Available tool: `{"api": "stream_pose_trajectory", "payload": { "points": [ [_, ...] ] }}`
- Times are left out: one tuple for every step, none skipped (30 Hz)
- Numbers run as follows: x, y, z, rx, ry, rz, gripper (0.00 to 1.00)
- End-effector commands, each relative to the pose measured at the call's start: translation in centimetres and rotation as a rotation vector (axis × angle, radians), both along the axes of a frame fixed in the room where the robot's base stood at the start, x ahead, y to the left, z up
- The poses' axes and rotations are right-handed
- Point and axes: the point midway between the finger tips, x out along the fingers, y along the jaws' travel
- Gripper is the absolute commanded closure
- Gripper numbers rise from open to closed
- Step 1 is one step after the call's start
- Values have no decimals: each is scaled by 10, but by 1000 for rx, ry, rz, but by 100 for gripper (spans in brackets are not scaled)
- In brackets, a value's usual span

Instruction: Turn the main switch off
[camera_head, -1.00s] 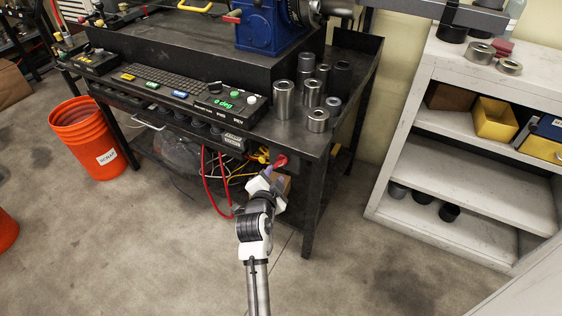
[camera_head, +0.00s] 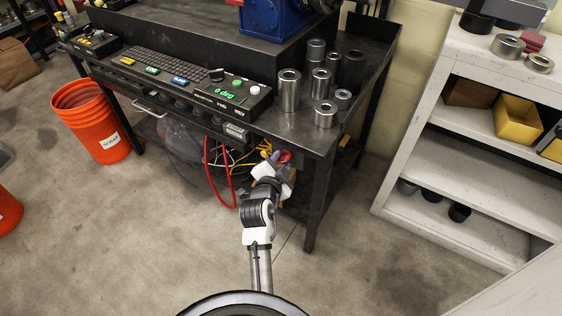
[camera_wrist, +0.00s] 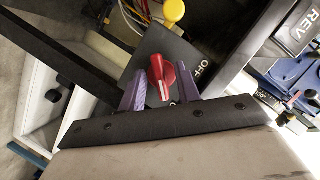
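The main switch is a red knob (camera_wrist: 160,76) on a dark plate (camera_wrist: 178,50), with the word OFF printed to its right in the wrist view. The knob's white-marked end points toward the bottom of that view. My gripper (camera_wrist: 160,87) has its two purple fingers on either side of the knob, apart from each other, with narrow gaps beside it. Whether a finger touches the knob is hard to tell. In the head view my gripper (camera_head: 279,160) is at the bench's front right corner, and largely hides the switch.
The black bench (camera_head: 300,132) carries a control panel (camera_head: 185,88) and several metal cylinders (camera_head: 321,82). Red and yellow cables (camera_head: 224,165) hang left of my gripper. An orange bucket (camera_head: 97,125) stands left; a white shelf (camera_head: 475,165) stands right. Floor in front is clear.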

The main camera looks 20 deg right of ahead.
Motion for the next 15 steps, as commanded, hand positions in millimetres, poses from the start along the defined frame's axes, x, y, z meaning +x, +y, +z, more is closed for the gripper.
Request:
{"api": "stream_pose_trajectory", "payload": {
  "points": [
    [0,0,0,0,0,0,67],
    [0,0,0,0,0,0,67],
    [0,0,0,0,0,0,67],
    [0,0,0,0,0,0,71],
    [0,0,0,0,0,0,75],
    [0,0,0,0,0,0,80],
    [0,0,0,0,0,0,84],
    [0,0,0,0,0,0,88],
    [0,0,0,0,0,0,93],
    [0,0,0,0,0,0,97],
    [0,0,0,0,0,0,100],
    [0,0,0,0,0,0,100],
    [0,0,0,0,0,0,100],
    [0,0,0,0,0,0,100],
    [0,0,0,0,0,0,100]
  ]
}}
